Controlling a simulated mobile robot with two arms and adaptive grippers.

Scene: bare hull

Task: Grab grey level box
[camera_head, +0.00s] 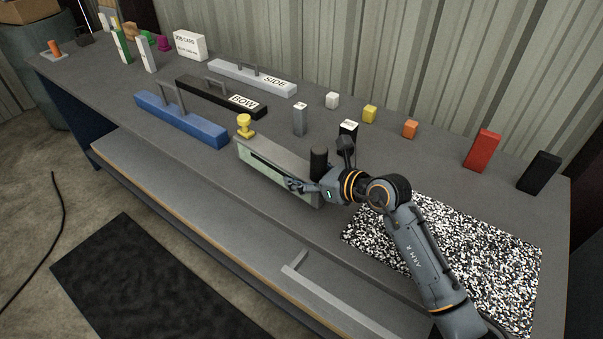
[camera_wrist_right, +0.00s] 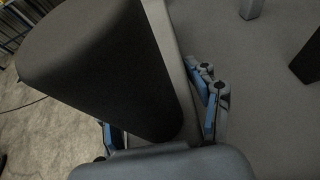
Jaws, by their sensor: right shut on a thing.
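A long grey box (camera_head: 275,150) with a pale green front face lies near the front edge of the bench in the head view. A yellow knob (camera_head: 244,125) stands at its left end and a dark cylinder (camera_head: 318,162) at its right end. My right gripper (camera_head: 298,186) is at the right part of the box, shut on it. In the right wrist view the dark cylinder (camera_wrist_right: 95,65) fills much of the picture, with a grey strip of the box (camera_wrist_right: 172,55) beside it between the blue-padded fingers. My left gripper is not in view.
Blue (camera_head: 180,120), black BOW (camera_head: 220,97) and light grey SIDE (camera_head: 250,78) bars with handles lie behind left. Several small blocks stand along the back, with a red block (camera_head: 482,149) and a black block (camera_head: 539,172) at right. A speckled mat (camera_head: 480,240) lies under my right arm.

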